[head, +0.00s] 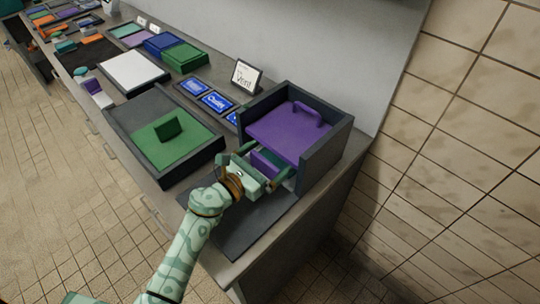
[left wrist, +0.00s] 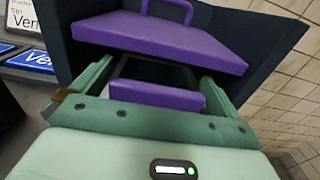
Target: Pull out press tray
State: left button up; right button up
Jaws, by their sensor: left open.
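The press (head: 345,145) is a dark, open-topped box at the right end of the counter. A purple plate (head: 285,132) with a loop handle lies in it; the plate also shows in the left wrist view (left wrist: 165,38). Below the plate is a smaller purple block (head: 264,164), apparently the press tray's front or pull; it also shows in the left wrist view (left wrist: 155,97). My left gripper (head: 268,159) is open at the front of the press, with one finger on each side of the purple block. Whether the fingers touch it cannot be told. My right gripper is not in view.
A dark mat (head: 235,228) lies in front of the press. A dark tray with a green insert (head: 165,155) stands to the left. Blue cards (head: 217,102) and a small sign (head: 246,76) are behind. A tiled wall (head: 455,160) is on the right.

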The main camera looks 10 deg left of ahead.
pick_arm(q)
jog(key=shift+w+d, duration=0.25)
jog(key=shift+w, duration=0.1)
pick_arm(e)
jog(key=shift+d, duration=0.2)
pick_arm(q)
jog(key=c, duration=1.1)
jog(key=shift+s+a, duration=0.3)
jog(key=shift+s, duration=0.15)
jog(key=b+v, duration=0.1)
jog(key=v, duration=1.4)
jog(key=shift+s+a+f+b, duration=0.1)
jog(key=shift+f+b, duration=0.05)
jog(key=shift+b, duration=0.25)
jog(key=shift+s+a, duration=0.3)
jog(key=shift+s, duration=0.15)
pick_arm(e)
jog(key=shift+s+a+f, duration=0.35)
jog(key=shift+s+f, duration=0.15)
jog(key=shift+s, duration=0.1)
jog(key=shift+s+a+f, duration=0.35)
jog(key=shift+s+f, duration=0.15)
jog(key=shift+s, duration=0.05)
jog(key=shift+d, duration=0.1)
pick_arm(q)
jog(key=o, duration=1.1)
